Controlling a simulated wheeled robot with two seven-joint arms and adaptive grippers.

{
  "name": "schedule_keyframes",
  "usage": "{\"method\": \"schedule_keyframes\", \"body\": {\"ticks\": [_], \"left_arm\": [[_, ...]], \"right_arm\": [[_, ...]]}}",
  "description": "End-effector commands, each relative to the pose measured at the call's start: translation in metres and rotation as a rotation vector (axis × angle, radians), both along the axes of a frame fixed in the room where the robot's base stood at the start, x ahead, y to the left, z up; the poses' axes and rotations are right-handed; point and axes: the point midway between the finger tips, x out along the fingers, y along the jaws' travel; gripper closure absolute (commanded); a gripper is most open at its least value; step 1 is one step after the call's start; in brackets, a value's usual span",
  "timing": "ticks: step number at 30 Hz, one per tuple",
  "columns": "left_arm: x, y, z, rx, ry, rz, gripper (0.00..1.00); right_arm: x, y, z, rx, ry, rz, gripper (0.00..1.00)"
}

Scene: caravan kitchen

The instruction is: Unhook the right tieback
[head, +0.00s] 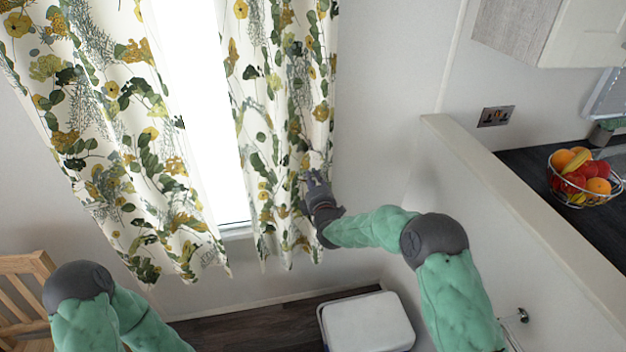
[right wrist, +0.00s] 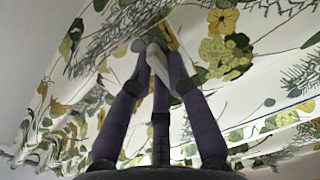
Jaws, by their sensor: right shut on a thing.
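The right curtain (head: 275,120), white with yellow and green flowers, hangs at the right side of the bright window. My right gripper (head: 314,180) is at this curtain's right edge, about two thirds of the way down. In the right wrist view the fingers of the right gripper (right wrist: 157,55) are closed together on a pale grey strip, which looks like the right tieback (right wrist: 156,62), against the curtain cloth. The tieback's hook cannot be made out in either view. My left gripper is outside the picture; only part of the left arm shows at the lower left.
The left curtain (head: 110,130) hangs at the left of the window. A half wall (head: 520,200) stands to the right, with a fruit basket (head: 585,178) on the dark counter behind it. A white box (head: 368,322) stands on the floor. A wooden chair (head: 22,290) is at left.

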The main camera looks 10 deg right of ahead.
Motion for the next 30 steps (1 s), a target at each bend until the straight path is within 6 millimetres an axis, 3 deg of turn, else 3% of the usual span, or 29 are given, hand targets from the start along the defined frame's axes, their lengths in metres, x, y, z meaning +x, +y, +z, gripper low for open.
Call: {"method": "schedule_keyframes", "body": {"ticks": [1,2,4,17,23,30], "left_arm": [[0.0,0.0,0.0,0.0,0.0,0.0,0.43],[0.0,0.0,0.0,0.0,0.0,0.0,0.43],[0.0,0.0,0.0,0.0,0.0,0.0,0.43],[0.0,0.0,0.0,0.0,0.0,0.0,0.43],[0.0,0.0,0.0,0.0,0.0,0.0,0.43],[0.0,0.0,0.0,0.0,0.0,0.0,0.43]], "right_arm": [[0.0,0.001,-0.002,0.0,0.003,0.002,1.0],[0.0,0.001,-0.002,0.0,0.003,0.002,0.77],[0.0,0.001,-0.002,0.0,0.003,0.002,0.57],[-0.004,0.0,0.0,0.001,0.001,0.0,0.57],[-0.029,0.0,0.0,0.001,0.002,0.0,0.57],[-0.074,0.0,0.0,0.001,0.002,0.001,0.57]]}}
